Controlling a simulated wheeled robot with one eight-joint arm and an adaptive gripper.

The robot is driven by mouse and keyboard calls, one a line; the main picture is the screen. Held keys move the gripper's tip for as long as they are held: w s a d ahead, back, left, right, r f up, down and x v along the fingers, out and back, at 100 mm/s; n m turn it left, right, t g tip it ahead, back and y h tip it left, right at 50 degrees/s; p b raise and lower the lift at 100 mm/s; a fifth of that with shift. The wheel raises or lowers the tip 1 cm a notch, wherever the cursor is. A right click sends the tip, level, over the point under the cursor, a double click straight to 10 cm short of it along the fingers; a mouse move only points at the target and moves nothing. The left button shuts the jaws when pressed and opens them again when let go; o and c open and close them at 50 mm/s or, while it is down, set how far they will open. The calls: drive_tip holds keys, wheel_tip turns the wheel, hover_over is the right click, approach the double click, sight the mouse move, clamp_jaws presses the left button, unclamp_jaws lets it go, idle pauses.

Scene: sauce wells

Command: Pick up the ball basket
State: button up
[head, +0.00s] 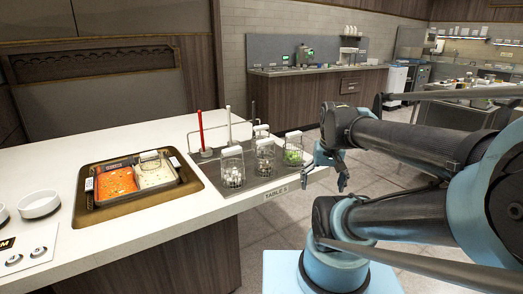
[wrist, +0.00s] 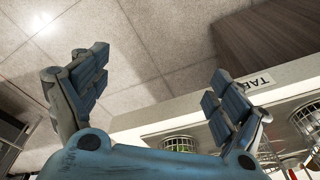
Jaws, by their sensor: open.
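The nearest basket (head: 233,173) holds whitish round pieces that look like balls. The middle basket (head: 265,158) holds darker, mixed pieces, and the far right one (head: 293,154) holds something green. My gripper (head: 327,173) is open and empty, just right of the counter edge, closest to the green basket. In the wrist view, its spread fingers (wrist: 160,78) face the floor and the counter side. The green basket (wrist: 180,143) shows at the lower edge there.
A red-handled tool (head: 202,131) and a white-handled one stand behind the baskets. A tray with orange and white sauce wells (head: 82,211) lies to the left, with white bowls (head: 38,204) beyond. A table label (head: 276,193) marks the counter edge. Floor right of the counter is clear.

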drive_tip(key=w+a+r+m, duration=0.2)
drive_tip(key=w+a+r, duration=0.1)
drive_tip(key=w+r, duration=0.4)
wheel_tip(320, 180, up, 14)
drive_tip(key=m+g+y, duration=0.1)
drive_tip(key=m+g, duration=0.2)
drive_tip(key=m, duration=0.5)
hover_over(260, 137)
drive_tip(key=d, duration=0.2)
drive_tip(key=f, duration=0.5)
drive_tip(key=s+a+f, duration=0.1)
drive_tip(key=f, duration=0.5)
drive_tip(key=s+a+f, duration=0.1)
drive_tip(key=f, duration=0.4)
drive_tip(key=shift+s+f, duration=0.1)
drive_tip(key=shift+f, duration=0.3)
drive_tip(key=c, duration=1.3)
